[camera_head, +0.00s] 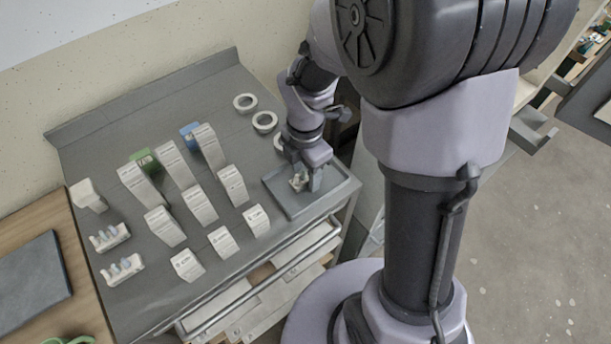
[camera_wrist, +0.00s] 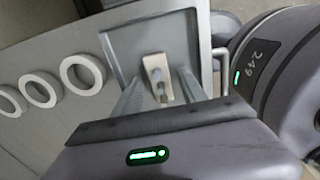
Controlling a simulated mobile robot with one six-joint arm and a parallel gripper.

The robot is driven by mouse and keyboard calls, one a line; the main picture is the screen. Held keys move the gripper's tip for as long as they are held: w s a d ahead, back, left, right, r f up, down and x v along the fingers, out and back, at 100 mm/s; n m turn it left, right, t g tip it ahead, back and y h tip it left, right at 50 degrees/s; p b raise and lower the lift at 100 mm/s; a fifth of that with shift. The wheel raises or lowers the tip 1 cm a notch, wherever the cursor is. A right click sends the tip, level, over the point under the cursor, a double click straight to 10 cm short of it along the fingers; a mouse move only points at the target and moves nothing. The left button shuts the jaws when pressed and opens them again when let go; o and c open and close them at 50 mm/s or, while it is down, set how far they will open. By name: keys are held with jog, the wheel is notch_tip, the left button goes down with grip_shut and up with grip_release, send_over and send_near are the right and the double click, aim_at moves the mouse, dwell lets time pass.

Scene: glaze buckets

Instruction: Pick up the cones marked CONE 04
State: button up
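My gripper (camera_head: 305,182) is low over the grey tray (camera_head: 283,204) at the right of the bench. In the wrist view, a small off-white cone block (camera_wrist: 156,66) is between the fingers, inside the tray; it also shows in the head view (camera_head: 297,184). The fingers look apart, with a narrow gap beside the block. Its marking cannot be read. Two other white holders with small coloured cones, an upper one (camera_head: 109,239) and a lower one (camera_head: 122,271), stand at the bench's left. Their markings cannot be read either.
Several white labelled boxes (camera_head: 200,206) stand in rows mid-bench, with a green item (camera_head: 144,160) and a blue item (camera_head: 189,136) behind. White rings (camera_head: 264,122) lie behind the tray. A white block (camera_head: 87,196) stands at far left. The back of the bench is clear.

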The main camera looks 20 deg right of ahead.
grip_shut()
